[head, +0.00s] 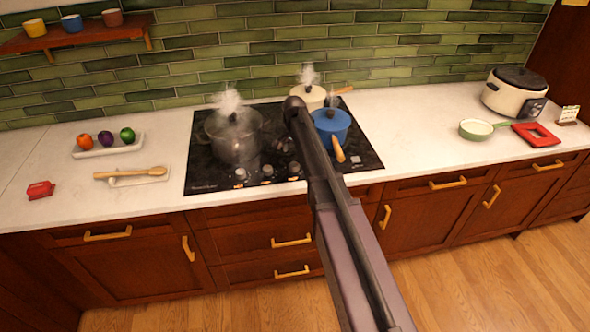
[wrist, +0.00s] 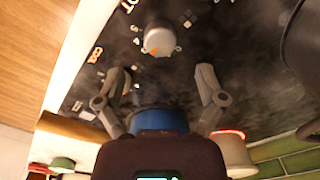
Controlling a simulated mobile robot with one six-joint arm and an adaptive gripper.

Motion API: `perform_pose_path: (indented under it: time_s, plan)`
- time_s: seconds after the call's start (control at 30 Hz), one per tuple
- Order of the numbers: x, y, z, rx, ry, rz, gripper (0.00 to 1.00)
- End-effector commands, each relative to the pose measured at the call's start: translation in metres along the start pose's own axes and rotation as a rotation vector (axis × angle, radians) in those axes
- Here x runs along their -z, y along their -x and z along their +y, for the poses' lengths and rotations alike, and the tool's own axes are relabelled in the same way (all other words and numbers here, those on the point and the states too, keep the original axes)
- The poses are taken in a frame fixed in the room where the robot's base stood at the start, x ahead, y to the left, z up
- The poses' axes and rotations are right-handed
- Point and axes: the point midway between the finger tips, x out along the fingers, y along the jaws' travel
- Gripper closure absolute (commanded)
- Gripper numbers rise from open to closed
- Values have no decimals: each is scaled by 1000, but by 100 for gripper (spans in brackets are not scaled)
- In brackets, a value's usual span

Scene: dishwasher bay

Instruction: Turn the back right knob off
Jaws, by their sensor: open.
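The black cooktop (head: 215,185) has several silver knobs near its front edge. One of them is a front knob (head: 267,170) in the head view. In the wrist view a round silver knob (wrist: 158,41) with an orange mark stands beyond the fingertips, with white markings around it. I cannot tell which burner it serves. My gripper (wrist: 161,78) is open and empty, its two fingers apart and not touching the knob. In the head view my arm hides part of the cooktop, and the fingers are not clear there.
A steaming grey pot (head: 233,138) stands on the left of the cooktop. A steaming cream pot (head: 313,97) is at the back, and a blue pot (head: 331,125) with a wooden handle is to the right, close to my arm. The counter further right has free room.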

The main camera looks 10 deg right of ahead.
Motion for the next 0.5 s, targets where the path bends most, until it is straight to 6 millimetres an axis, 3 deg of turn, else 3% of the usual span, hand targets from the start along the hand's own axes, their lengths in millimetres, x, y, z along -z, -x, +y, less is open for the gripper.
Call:
perform_pose_path:
  time_s: [0.5]
  plan:
    - [0,-45,0,0,1,0,11]
